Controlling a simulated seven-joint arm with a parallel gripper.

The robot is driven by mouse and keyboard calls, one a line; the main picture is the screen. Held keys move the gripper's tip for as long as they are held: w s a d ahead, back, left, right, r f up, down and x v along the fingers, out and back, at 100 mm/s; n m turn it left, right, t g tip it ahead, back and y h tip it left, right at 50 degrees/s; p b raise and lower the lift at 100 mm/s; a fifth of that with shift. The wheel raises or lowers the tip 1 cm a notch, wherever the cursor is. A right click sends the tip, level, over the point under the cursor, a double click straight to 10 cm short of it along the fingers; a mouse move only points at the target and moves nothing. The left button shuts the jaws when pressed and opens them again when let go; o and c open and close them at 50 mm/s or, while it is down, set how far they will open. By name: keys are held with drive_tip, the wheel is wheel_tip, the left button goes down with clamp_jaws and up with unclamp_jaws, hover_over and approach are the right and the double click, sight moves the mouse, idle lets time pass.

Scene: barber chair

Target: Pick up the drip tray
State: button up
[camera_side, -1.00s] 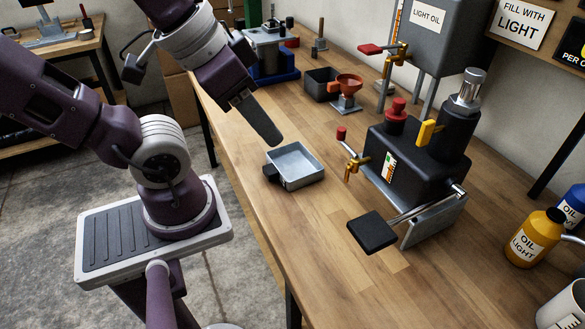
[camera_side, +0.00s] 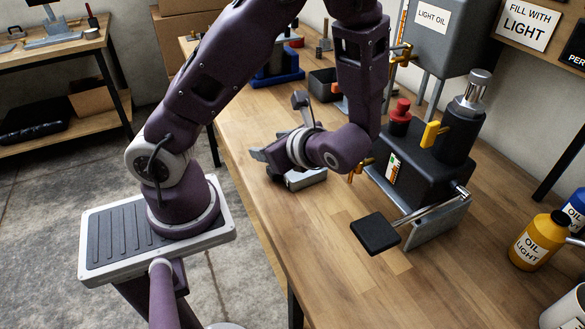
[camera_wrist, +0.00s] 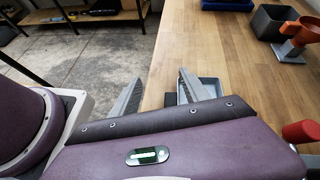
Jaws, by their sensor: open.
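The drip tray is a shallow grey metal tray (camera_side: 306,180) with a black handle block, on the wooden bench near its left edge. In the side view my wrist and gripper (camera_side: 262,158) cover most of it, and only its near wall shows. In the wrist view the tray (camera_wrist: 211,88) shows behind and right of the right finger. Its black handle (camera_wrist: 171,99) shows between the fingers, close to the right one. My gripper (camera_wrist: 160,80) is open, its fingers apart and pointing toward the bench edge. I cannot tell whether a finger touches the tray.
A black machine (camera_side: 405,160) with red and yellow knobs stands right of the tray, its black pedal (camera_side: 375,234) reaching forward. A dark bin (camera_wrist: 271,22) and orange funnel (camera_wrist: 300,32) stand farther back.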

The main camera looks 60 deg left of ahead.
drive_tip(key=m+y, duration=0.1)
drive_tip(key=w+a+f+m+t, duration=0.1)
drive_tip(key=shift+w+f+m+y, duration=0.25)
drive_tip(key=shift+f+m+y, duration=0.05)
drive_tip(key=shift+y, duration=0.1)
wheel_tip(320, 180, down, 7)
drive_tip(key=shift+a+f, duration=0.1)
drive_tip(key=shift+a, duration=0.05)
drive_tip(key=x, duration=0.2)
drive_tip(key=shift+a, duration=0.45)
clamp_jaws()
